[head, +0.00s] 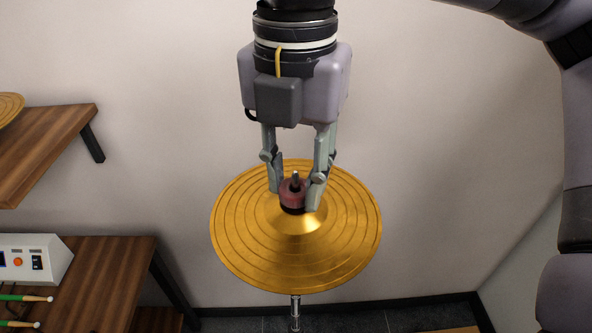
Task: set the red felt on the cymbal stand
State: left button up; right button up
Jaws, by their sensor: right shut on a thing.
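The red felt (291,195) is a small dark red ring around the tip of the stand's rod, just above the middle of a gold cymbal (250,250). My right gripper (293,190) points down over the cymbal and is shut on the felt, with a finger on either side. The rod tip shows through the top of the felt. The cymbal stand (295,312) shows as a thin metal post below the cymbal; the rest is hidden. I cannot tell whether the felt touches the cymbal. My left gripper is not in view.
A wooden shelf (45,150) at upper left carries another gold cymbal (9,107). A wooden table (105,275) at lower left holds a white device (32,259) and green sticks (22,297). A plain wall stands behind.

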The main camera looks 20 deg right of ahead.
jog(key=shift+f, duration=0.2)
jog(key=o, duration=0.7)
jog(key=shift+o, duration=0.2)
notch_tip(320, 180, up, 12)
dwell(0.4)
dwell(0.5)
